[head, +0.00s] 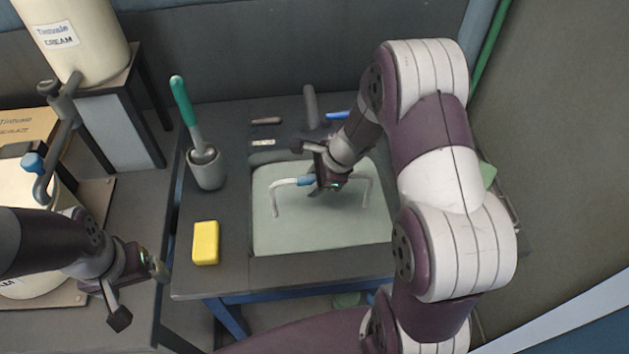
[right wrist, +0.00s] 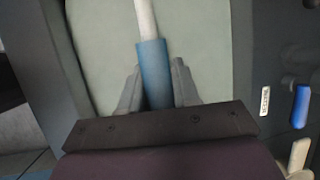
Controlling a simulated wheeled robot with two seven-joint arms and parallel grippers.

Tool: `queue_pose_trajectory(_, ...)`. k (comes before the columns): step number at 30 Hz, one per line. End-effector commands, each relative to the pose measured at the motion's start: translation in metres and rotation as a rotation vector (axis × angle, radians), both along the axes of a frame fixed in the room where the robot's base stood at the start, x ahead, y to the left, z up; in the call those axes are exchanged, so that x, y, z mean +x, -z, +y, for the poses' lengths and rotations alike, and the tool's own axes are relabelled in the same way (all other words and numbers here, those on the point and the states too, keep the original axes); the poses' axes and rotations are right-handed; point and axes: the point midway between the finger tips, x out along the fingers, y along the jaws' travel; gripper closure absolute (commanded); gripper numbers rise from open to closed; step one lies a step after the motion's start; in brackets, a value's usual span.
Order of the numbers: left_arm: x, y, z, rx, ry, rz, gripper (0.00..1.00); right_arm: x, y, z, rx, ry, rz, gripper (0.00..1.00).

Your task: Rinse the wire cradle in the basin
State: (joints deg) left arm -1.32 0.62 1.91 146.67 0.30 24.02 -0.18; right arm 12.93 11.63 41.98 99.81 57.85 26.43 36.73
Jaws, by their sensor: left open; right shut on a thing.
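The wire cradle (head: 275,197) is a white bent wire frame with a blue grip sleeve. It is over the pale basin (head: 320,232), and I cannot tell whether it touches the bottom. My right gripper (head: 318,182) is shut on the blue sleeve, hiding part of the cradle. In the right wrist view the blue sleeve (right wrist: 153,75) lies between the two fingers, with white wire beyond it. My left gripper (head: 142,278) is open and empty at the lower left, beside the counter and away from the basin.
A yellow sponge (head: 206,243) and a grey cup (head: 206,170) with a green-handled tool stand left of the basin. Behind the basin are a tap (head: 310,103) and small items, including a blue one (head: 338,115). Cream containers (head: 83,45) stand at left.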

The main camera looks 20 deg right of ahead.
Motion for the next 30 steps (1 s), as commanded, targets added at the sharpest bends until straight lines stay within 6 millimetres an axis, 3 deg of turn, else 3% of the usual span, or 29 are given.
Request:
queue_pose_trajectory(1, 0.0, -0.012, 0.0, 0.0, 0.0, 0.0, 0.12, 0.0, -0.013, 0.0, 0.0, -0.001, -0.001, 0.99)
queue_pose_trajectory(24, 0.0, -0.098, 0.0, 0.0, 0.0, 0.0, 0.12, 0.001, -0.107, 0.0, 0.001, 0.0, -0.001, 0.99)
queue_pose_trajectory(30, 0.0, -0.109, 0.0, 0.0, 0.0, 0.0, 0.12, 0.0, -0.119, 0.0, 0.0, 0.0, -0.001, 0.99)
